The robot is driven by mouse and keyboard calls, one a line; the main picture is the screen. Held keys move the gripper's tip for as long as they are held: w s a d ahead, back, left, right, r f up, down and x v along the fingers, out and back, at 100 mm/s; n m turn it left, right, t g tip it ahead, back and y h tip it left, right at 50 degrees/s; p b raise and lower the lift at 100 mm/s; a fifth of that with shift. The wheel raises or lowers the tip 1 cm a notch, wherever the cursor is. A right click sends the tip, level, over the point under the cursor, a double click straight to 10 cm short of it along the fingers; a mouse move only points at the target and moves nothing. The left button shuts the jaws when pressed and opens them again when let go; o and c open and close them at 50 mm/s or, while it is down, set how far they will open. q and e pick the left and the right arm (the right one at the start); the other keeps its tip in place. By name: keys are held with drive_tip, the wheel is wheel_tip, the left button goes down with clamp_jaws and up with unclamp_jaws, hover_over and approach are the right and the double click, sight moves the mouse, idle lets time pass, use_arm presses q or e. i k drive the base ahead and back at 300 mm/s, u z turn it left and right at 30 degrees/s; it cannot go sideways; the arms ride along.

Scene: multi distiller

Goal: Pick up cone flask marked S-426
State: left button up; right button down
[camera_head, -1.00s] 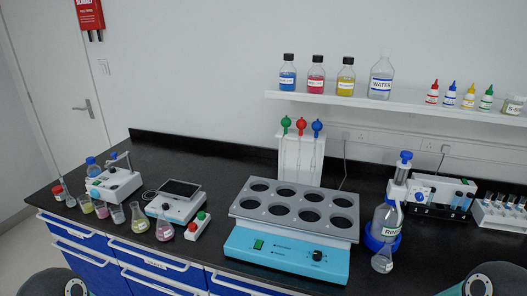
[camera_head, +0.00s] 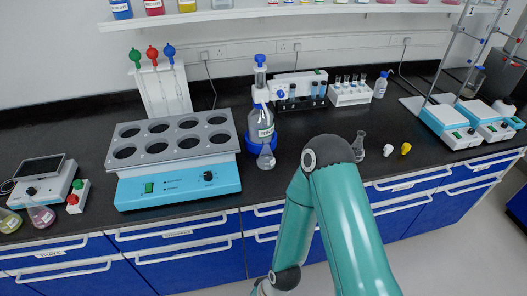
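Several cone flasks stand on the black bench, and I cannot read S-426 on any of them. A cone flask with yellow liquid (camera_head: 9,222) is at the far left edge, partly cut off. A cone flask with pink liquid (camera_head: 41,215) stands beside it. One teal arm of mine rises from the bottom, bent in front of the bench. Neither gripper shows.
A grey multi-hole heater (camera_head: 172,143) with a blue base fills the left middle. A white tube rack (camera_head: 350,95) is behind. Stirrers with stands (camera_head: 449,125) are at the right. The bench between the flasks and stirrers holds small white and yellow pieces (camera_head: 405,149).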

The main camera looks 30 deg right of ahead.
sight(266, 160)
drive_tip(key=z, duration=0.95)
drive_tip(key=i, duration=0.15)
drive_tip(key=u, duration=2.65)
drive_tip(key=k, duration=1.4)
drive_tip(key=z, duration=3.45)
drive_tip(key=k, duration=0.05)
drive_tip(key=u, duration=2.2)
drive_tip(key=i, duration=1)
